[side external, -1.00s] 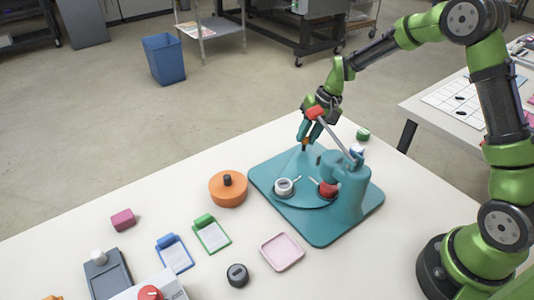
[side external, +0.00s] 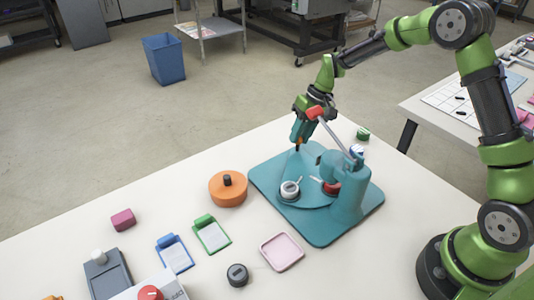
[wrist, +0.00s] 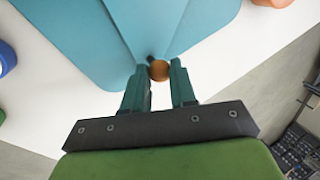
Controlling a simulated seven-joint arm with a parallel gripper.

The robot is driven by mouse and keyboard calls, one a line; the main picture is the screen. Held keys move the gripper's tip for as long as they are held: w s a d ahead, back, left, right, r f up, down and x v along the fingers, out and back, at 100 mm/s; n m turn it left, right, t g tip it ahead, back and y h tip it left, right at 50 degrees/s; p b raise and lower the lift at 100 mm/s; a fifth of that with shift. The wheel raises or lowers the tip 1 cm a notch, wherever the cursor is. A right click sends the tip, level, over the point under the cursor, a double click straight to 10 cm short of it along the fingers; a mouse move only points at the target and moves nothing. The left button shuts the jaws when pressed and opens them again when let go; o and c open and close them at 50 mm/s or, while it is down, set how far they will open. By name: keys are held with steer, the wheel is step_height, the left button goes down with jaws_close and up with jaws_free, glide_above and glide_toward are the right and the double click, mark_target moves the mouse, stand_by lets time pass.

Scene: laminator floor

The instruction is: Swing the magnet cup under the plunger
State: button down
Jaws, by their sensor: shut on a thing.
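The teal press (side external: 348,200) stands on a teal base plate (side external: 318,236) with a round turntable. The plunger is hidden in the head. My gripper (side external: 298,138) is at the turntable's back left, shut on a small orange-brown knob, which shows between the fingertips in the wrist view (wrist: 158,71).
The red-tipped lever (side external: 314,113) rises from the press close to my gripper. An orange round pot (side external: 228,190) stands left of the plate. A pink tray (side external: 282,252) and a dark round item (side external: 237,275) lie in front.

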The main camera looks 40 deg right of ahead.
steer(key=shift+w+a+n+g, duration=0.3)
steer(key=shift+a+n, duration=0.25)
steer(key=shift+n, duration=0.2)
steer(key=shift+w+a+n+g, duration=0.25)
steer(key=shift+a+n, duration=0.25)
steer(key=shift+n, duration=0.25)
steer(key=shift+w+a+n+g, duration=0.2)
steer(key=shift+a+n+g, duration=0.45)
steer(key=shift+a+n, duration=1.05)
steer(key=shift+s+a+r+n+g+h, duration=0.15)
steer(key=shift+a+n+g, duration=0.15)
steer(key=shift+a+n, duration=0.6)
steer(key=shift+s+a+f+n+g+h, duration=0.15)
steer(key=shift+a+n+g, duration=0.25)
steer(key=shift+n, duration=0.8)
steer(key=shift+s+a+r+n+g+h, duration=0.15)
steer(key=shift+s+a+n+h, duration=0.1)
steer(key=shift+a+n, duration=0.4)
steer(key=shift+s+a+f+n+g+h, duration=0.15)
steer(key=shift+s+a+n, duration=0.2)
steer(key=shift+n, duration=0.4)
steer(key=shift+a+r, duration=0.1)
steer(key=shift+a, duration=0.1)
steer(key=c, duration=0.9)
jaws_free()
